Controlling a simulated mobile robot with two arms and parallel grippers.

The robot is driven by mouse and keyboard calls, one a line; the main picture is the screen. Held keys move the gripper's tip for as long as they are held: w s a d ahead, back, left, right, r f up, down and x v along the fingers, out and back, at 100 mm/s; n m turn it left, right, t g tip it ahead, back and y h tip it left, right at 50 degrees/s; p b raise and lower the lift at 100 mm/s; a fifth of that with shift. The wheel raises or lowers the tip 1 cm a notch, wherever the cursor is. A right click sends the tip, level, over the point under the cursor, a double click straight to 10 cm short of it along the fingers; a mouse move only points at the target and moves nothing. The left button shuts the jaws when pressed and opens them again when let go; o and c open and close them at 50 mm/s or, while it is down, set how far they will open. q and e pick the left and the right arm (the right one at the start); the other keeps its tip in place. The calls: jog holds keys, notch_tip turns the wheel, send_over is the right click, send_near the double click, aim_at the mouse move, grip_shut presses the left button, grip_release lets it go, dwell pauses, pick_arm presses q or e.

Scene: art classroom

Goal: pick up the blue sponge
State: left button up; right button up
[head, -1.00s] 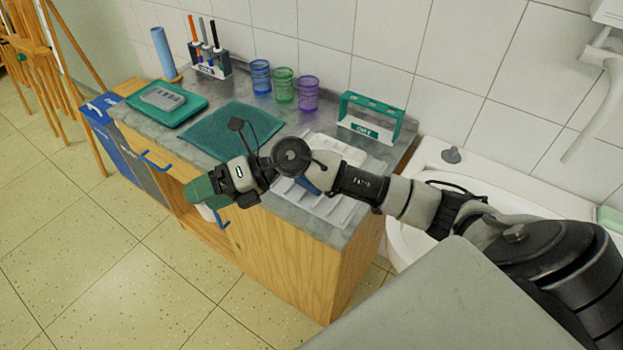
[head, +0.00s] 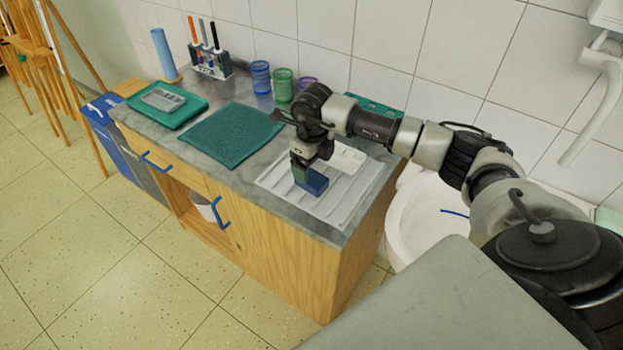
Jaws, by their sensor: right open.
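The blue sponge (head: 316,185) lies on the white ridged drainboard (head: 345,212) at the right end of the counter. My right gripper (head: 303,176) points down at the sponge's left side. I cannot tell whether the finger touches the sponge. My left gripper is not in view.
Left of the drainboard lies a teal cloth (head: 232,135), then a green tray (head: 166,118) with a grey item. Blue (head: 260,77), green (head: 283,85) and purple cups stand at the wall, near a green rack (head: 372,106) partly behind my arm. A white sink (head: 415,220) is at right.

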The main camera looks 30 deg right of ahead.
aim_at(313, 177)
jog(key=shift+s+f, duration=0.1)
jog(key=shift+f, duration=0.3)
notch_tip(313, 177, down, 4)
jog(key=shift+r+p, duration=0.15)
jog(key=shift+p, duration=0.6)
jog(key=shift+f, duration=0.35)
jog(key=shift+c, duration=0.2)
jog(key=c, duration=1)
